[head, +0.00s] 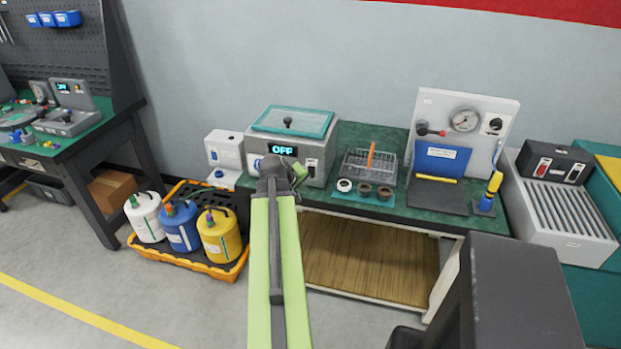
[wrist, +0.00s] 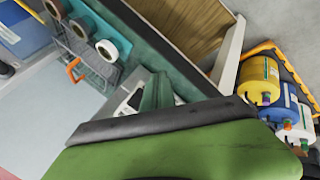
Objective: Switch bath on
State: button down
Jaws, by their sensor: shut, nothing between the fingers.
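The bath (head: 322,150) is a grey box with a teal lid (head: 292,120) on the green bench. Its front display (head: 283,150) reads OFF. A small switch-like part (head: 311,163) shows on the front, right of the display. My gripper (head: 300,172) is in front of the bath's lower front, shut and empty. It hides part of that front, and I cannot tell whether it touches it. In the wrist view, my green gripper (wrist: 157,92) is seen close up and the bath front is not clearly visible.
A wire basket (head: 368,168) and several round pieces stand right of the bath, with a gauge panel (head: 464,119) beyond. A white device (head: 224,149) stands left. White, blue and yellow (head: 219,236) canisters sit in a floor tray (head: 190,263).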

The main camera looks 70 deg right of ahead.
aim_at(311, 172)
jog(key=d, duration=0.6)
jog(key=shift+w+f+b, duration=0.2)
jog(key=shift+f+b, duration=0.1)
jog(key=shift+f, duration=0.1)
dwell(1.4)
jog(key=shift+d, duration=0.4)
jog(key=shift+d, duration=0.3)
dwell(0.5)
jog(key=shift+a, duration=0.15)
jog(key=shift+a, duration=0.6)
jog(key=shift+a, duration=0.1)
